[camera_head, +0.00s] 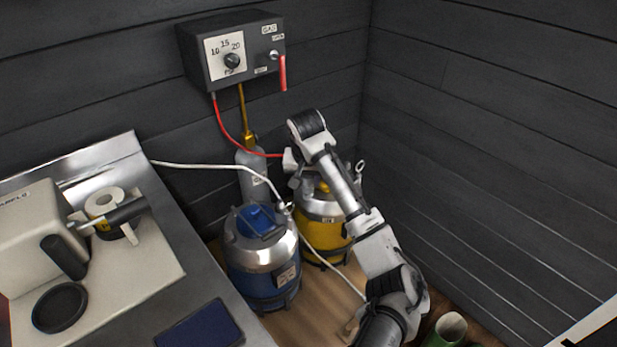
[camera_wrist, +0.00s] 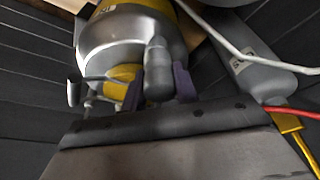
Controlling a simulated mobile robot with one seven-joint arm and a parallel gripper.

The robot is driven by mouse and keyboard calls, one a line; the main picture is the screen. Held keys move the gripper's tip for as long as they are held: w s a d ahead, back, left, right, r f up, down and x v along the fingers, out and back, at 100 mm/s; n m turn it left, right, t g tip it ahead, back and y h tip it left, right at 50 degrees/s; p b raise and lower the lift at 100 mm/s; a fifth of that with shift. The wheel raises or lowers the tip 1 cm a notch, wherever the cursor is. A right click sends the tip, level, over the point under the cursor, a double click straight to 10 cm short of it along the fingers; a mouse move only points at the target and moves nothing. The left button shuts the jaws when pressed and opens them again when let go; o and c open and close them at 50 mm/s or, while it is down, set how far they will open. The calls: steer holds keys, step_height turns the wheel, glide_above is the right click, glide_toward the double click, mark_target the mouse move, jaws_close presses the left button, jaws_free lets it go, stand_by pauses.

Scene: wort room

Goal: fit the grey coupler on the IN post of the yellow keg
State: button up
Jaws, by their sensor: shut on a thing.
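The yellow keg (camera_head: 318,236) stands on the wooden floor in the corner, with a steel top. In the wrist view its steel shoulder (camera_wrist: 122,38) fills the upper left, with a yellow part on its top. My gripper (camera_wrist: 158,88) has its two purple fingers shut on the grey coupler (camera_wrist: 157,68), close above the keg's top. In the head view my arm's end hangs over the keg and hides the fingers and coupler. I cannot make out the IN post or tell whether the coupler touches it.
The blue keg (camera_head: 258,258) stands just left of the yellow one. A grey gas cylinder (camera_head: 249,180) stands behind. A white hose (camera_head: 205,166) and a red hose (camera_head: 228,136) run near my gripper. The gas box (camera_head: 228,52) hangs on the wall; a counter (camera_head: 190,262) lies left.

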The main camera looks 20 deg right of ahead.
steer(key=o, duration=1)
steer(key=shift+o, duration=0.2)
steer(key=shift+o, duration=0.5)
steer(key=o, duration=0.4)
steer(key=shift+s+d, duration=0.1)
steer(key=shift+r, duration=0.15)
steer(key=shift+d+r+p, duration=0.15)
steer(key=shift+r+p, duration=3.15)
steer(key=shift+r, duration=0.1)
